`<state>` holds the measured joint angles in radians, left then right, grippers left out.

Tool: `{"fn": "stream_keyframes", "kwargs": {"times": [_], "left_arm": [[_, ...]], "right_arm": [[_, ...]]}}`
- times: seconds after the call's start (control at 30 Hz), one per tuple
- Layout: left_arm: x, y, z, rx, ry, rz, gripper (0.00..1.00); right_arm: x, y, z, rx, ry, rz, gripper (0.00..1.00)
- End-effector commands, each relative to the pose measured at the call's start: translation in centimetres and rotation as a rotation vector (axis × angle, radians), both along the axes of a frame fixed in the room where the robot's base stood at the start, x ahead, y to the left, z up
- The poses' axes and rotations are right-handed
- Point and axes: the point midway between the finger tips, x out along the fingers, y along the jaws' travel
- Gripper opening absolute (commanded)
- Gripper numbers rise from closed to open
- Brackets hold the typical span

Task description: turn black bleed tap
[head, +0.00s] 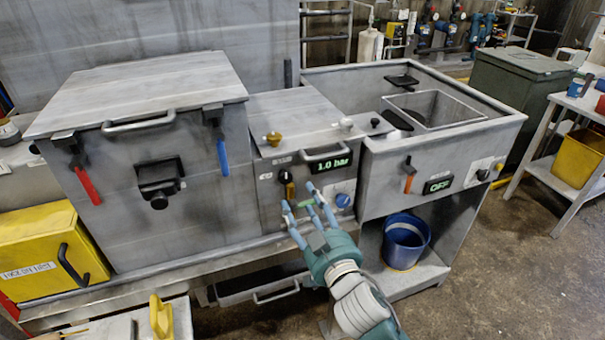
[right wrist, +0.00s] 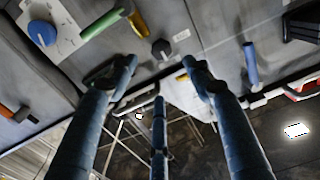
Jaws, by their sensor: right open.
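My right gripper (head: 306,203) is open in front of the middle unit's panel, its blue fingers spread and empty. In the right wrist view the fingers (right wrist: 160,64) point toward a small black knob (right wrist: 162,48), with a gap visible around it. That knob also shows on the panel in the head view (head: 285,177), just above a yellow lever (head: 289,191). Another small black tap (head: 375,122) stands on the top at the right. I cannot tell from a label which black one is the bleed tap. My left gripper is not in view.
A green handle (head: 306,204) lies close to my fingers, and a blue knob (head: 342,200) is right of them. Above are a bar handle (head: 326,155) and a "1.0 bar" display (head: 331,165). Brass (head: 273,138) and white (head: 346,123) taps stand on top.

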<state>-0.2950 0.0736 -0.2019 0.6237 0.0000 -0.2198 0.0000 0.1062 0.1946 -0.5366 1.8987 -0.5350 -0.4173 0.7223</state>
Motion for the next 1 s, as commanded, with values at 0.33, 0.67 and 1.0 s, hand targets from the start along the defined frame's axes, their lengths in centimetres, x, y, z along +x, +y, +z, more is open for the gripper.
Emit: {"fn": "stream_keyframes", "kwargs": {"times": [0.33,0.67,1.0], "left_arm": [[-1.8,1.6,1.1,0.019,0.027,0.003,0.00],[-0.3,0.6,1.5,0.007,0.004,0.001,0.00],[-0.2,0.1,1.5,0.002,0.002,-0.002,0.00]], "right_arm": [[5.8,1.9,0.1,-0.002,0.002,0.000,0.51],[9.5,3.1,-0.1,-0.001,0.003,0.001,0.51],[9.9,3.2,-0.2,-0.001,0.003,0.000,0.51]]}}
